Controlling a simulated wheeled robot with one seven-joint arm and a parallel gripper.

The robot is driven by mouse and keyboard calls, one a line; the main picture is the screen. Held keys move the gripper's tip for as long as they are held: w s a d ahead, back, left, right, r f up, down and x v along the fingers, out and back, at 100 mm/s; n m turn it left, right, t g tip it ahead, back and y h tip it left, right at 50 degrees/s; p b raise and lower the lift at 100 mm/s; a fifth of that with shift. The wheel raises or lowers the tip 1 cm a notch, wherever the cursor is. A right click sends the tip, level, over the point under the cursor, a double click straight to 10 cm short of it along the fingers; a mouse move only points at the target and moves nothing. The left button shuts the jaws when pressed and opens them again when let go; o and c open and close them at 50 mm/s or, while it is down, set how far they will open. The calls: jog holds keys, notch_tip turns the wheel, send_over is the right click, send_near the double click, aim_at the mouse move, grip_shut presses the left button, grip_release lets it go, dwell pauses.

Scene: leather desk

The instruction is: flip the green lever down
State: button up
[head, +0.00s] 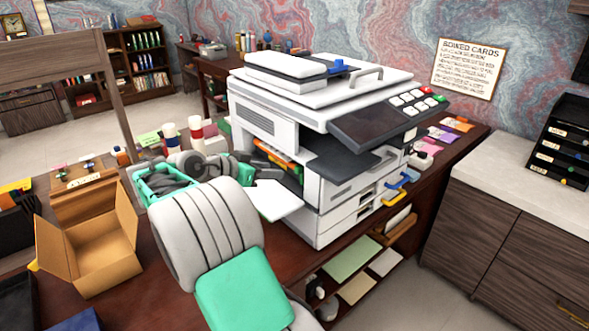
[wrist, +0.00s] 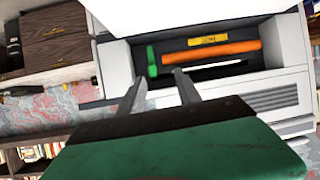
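The green lever (wrist: 152,62) shows in the wrist view as a short upright piece inside the copier's dark side opening, at the left end of an orange bar (wrist: 212,53). My gripper (wrist: 161,76) is in front of the opening, its two fingers apart with nothing between them. The fingertips appear just short of the lever, which lies slightly left of the right finger; I cannot tell if they touch. In the head view the white copier (head: 265,122) stands on the desk, with orange (head: 279,158) in its side opening. My arm hides much of the gripper there.
A white tray (head: 275,200) sticks out from the copier's side close to my arm. An open cardboard box (head: 100,250) and a teal crate (head: 150,191) stand on the left of the desk. Cups (head: 196,126) stand behind my arm.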

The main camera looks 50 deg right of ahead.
aim_at(296, 168)
jog(key=shift+m+g+h, duration=0.3)
jog(key=shift+m+g, duration=0.3)
jog(key=shift+m, duration=0.1)
jog(key=x, duration=0.3)
jog(key=r+x, duration=0.1)
jog(key=x, duration=0.2)
jog(key=s+p+x, duration=0.1)
jog(key=x, duration=0.2)
jog(key=shift+s+d+r, duration=0.1)
jog(key=shift+d+r, duration=0.05)
grip_shut()
dwell(0.3)
